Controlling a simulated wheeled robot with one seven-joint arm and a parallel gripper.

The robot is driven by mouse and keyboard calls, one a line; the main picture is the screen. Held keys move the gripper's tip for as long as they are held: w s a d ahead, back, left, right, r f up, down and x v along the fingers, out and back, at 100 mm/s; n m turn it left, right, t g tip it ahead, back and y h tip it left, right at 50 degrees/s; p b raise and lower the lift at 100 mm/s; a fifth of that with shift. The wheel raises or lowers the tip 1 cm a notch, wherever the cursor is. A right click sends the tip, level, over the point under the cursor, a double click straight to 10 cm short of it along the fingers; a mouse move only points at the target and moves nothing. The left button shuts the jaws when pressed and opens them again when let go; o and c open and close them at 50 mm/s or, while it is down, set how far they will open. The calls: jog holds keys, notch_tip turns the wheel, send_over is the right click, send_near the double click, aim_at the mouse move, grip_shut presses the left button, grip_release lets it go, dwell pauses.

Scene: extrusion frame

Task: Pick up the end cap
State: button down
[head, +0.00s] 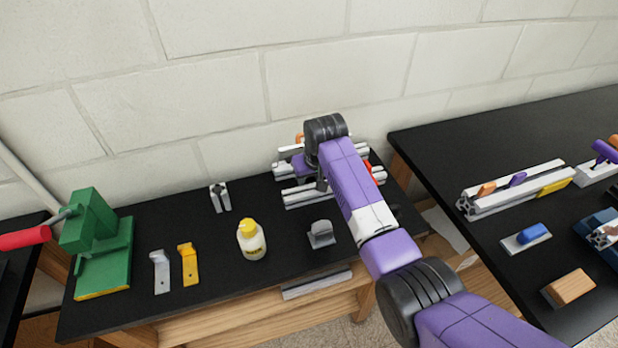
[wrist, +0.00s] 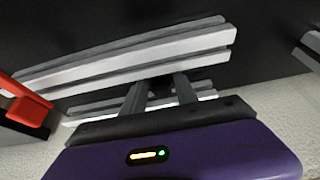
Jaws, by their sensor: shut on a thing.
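In the wrist view my gripper (wrist: 160,80) has its two grey fingers a small way apart, with the tips at the near edge of a silver aluminium extrusion (wrist: 130,60). It is shut on a small dark piece between the tips, which I take to be the end cap; the piece is mostly hidden and its shape is unclear. In the head view my gripper is over the extrusion pieces (head: 300,199) at the back right of the black table, largely covered by my purple arm. The end cap cannot be made out there.
A grey block on a plate (head: 321,234), a yellow-capped bottle (head: 251,241), two brackets (head: 189,264) and a green press (head: 103,250) stand on the same table (head: 205,285). A red-handled thing (wrist: 25,100) is close at left in the wrist view. The wall is behind.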

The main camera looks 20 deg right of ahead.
jog(key=shift+r, duration=0.1)
jog(key=shift+r, duration=0.6)
jog(key=shift+s+f+t+b, duration=0.1)
jog(key=shift+s+t+b, duration=0.25)
jog(key=shift+t+b, duration=0.45)
jog(key=shift+s+f+t+b, duration=0.1)
jog(key=shift+s+t+b, duration=0.35)
jog(key=shift+t, duration=0.55)
jog(key=r, duration=0.2)
jog(key=s+r, duration=0.1)
jog(key=r, duration=0.2)
jog(key=shift+r, duration=0.3)
jog(key=s+r+g+p, duration=0.2)
jog(key=s+g, duration=0.1)
jog(key=s, duration=1.8)
jog(key=shift+r+p, duration=0.3)
jog(key=shift+r, duration=0.05)
